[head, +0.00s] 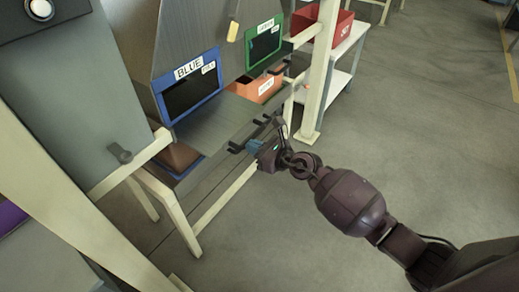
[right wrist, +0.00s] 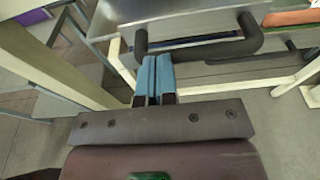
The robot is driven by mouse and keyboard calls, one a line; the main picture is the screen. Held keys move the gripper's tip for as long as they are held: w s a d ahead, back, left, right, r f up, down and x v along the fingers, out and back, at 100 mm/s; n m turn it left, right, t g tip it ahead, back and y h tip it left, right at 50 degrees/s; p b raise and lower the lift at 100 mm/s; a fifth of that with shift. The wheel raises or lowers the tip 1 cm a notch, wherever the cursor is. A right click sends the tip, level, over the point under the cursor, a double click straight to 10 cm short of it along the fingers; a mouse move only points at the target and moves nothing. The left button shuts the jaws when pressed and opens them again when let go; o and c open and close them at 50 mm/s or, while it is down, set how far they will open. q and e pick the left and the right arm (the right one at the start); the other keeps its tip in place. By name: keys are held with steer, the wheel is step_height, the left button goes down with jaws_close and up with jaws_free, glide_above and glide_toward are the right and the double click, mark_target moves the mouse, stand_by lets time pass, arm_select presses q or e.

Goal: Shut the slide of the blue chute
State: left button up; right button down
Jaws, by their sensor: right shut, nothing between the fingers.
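The blue chute (head: 158,103) has a blue-framed dark opening under a "BLUE" label, left of centre in the head view. A flat grey slide (head: 215,122) juts out below it toward the front. A dark bar handle (right wrist: 205,47) is on its front edge and fills the upper middle of the right wrist view. My right gripper (head: 258,147) is at this front edge; its blue fingers (right wrist: 153,72) are shut with nothing between them. Their tips are close to the handle's left part; I cannot tell whether they touch. My left gripper is not in view.
A green chute (head: 264,46) stands to the right, with an orange bin (head: 257,88) below it. A brown bin (head: 180,157) is under the blue chute. A cream post (head: 318,85) and a red bin (head: 321,24) on a white shelf stand behind. Floor at right is clear.

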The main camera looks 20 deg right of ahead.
mark_target(217, 129)
steer(key=x, duration=0.4)
steer(key=r+x, duration=0.1)
steer(key=x, duration=0.3)
steer(key=r+x, duration=0.1)
steer(key=x, duration=0.4)
steer(key=shift+w+a+r+b, duration=0.2)
steer(key=shift+w+b, duration=0.1)
steer(key=shift+r, duration=0.2)
steer(key=shift+w+a+r, duration=0.1)
steer(key=shift+r, duration=0.05)
